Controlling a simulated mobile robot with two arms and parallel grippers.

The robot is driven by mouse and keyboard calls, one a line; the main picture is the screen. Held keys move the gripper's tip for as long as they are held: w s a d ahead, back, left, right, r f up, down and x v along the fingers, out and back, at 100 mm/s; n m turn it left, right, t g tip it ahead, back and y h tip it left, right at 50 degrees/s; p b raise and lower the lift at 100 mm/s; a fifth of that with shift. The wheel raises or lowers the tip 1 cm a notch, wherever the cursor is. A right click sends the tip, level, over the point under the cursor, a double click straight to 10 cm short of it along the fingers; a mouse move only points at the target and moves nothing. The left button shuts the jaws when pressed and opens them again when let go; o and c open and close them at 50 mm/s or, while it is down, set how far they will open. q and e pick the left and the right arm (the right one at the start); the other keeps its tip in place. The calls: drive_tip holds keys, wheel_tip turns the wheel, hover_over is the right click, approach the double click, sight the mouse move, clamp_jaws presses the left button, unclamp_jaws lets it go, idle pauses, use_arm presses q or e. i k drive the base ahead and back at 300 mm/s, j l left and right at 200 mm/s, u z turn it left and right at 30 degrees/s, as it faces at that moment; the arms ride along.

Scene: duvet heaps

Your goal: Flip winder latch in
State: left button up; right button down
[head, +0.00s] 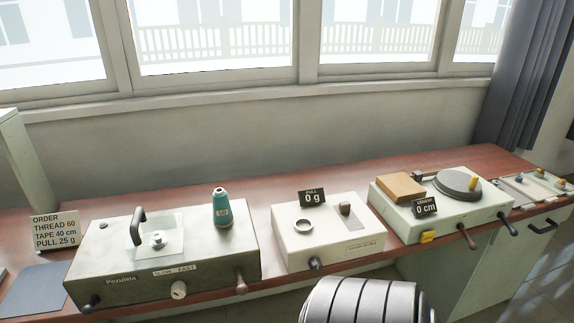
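A dark green-grey machine (215,266) labelled "Pozuleta" stands on the left of the counter, with a "SLOW FAST" dial (179,290) on its front. On its top are a black upright handle (138,228), a clear plate with a metal knob (158,239), and a teal thread cone (221,208) marked 60. Brown-black levers stick out at its front, one at the right (241,284) and one at the left (90,304). I cannot tell which part is the winder latch, or its position. Neither gripper is in view.
A white box (310,252) with a "PULL 0 g" display (312,197) stands mid-counter. Right of it is a pale machine (408,228) with a round disc (458,185) and a "0 cm" display (424,207). An order card (55,232) stands left. A window wall is behind.

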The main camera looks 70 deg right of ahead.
sight(242, 289)
drive_tip(key=z, duration=1.7)
